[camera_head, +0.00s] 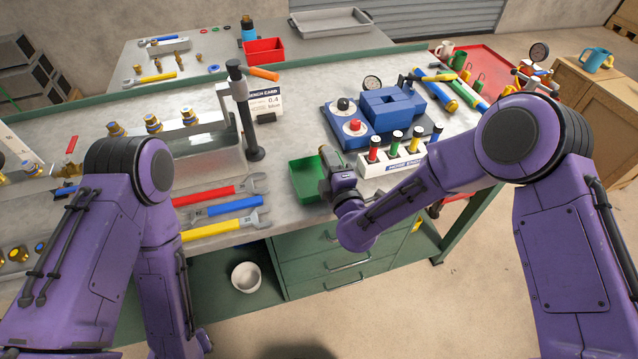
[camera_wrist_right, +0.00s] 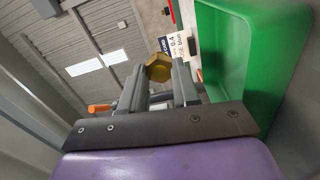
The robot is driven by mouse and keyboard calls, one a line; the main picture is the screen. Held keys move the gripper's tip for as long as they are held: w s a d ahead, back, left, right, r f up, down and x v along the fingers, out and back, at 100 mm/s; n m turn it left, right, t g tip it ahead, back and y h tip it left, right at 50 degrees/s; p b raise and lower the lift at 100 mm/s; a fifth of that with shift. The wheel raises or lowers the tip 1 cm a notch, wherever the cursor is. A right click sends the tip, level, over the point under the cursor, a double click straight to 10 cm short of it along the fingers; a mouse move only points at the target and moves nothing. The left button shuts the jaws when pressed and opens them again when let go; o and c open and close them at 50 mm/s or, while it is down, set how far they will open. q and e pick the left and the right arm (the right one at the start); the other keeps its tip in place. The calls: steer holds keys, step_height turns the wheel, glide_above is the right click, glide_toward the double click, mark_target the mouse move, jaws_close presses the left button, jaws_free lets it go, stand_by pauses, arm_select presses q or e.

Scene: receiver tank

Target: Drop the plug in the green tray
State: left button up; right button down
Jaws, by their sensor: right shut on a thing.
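The green tray (camera_head: 300,185) lies at the front edge of the workbench, in the middle of the head view. My right gripper (camera_head: 327,158) is over the right side of the tray. In the right wrist view the gripper (camera_wrist_right: 158,74) is shut on a brass hexagonal plug (camera_wrist_right: 157,67), held between the fingertips. The tray (camera_wrist_right: 245,50) shows beside the gripper on the right of that view, apart from the plug.
Red, blue and yellow wrenches (camera_head: 228,208) lie left of the tray. A white rack with several coloured-handled tools (camera_head: 392,163) stands close on the right. A blue fixture (camera_head: 385,108) and a black post (camera_head: 245,110) stand behind. A white bowl (camera_head: 246,277) sits below the bench top.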

steer(key=shift+r, duration=0.1)
steer(key=c, duration=0.8)
jaws_free()
steer(key=shift+o, duration=0.2)
steer(key=shift+s, duration=0.1)
steer(key=shift+s, duration=0.35)
steer(key=b+v, duration=0.3)
steer(key=v, duration=0.6)
steer(key=shift+s+d, duration=0.25)
steer(key=shift+s, duration=0.05)
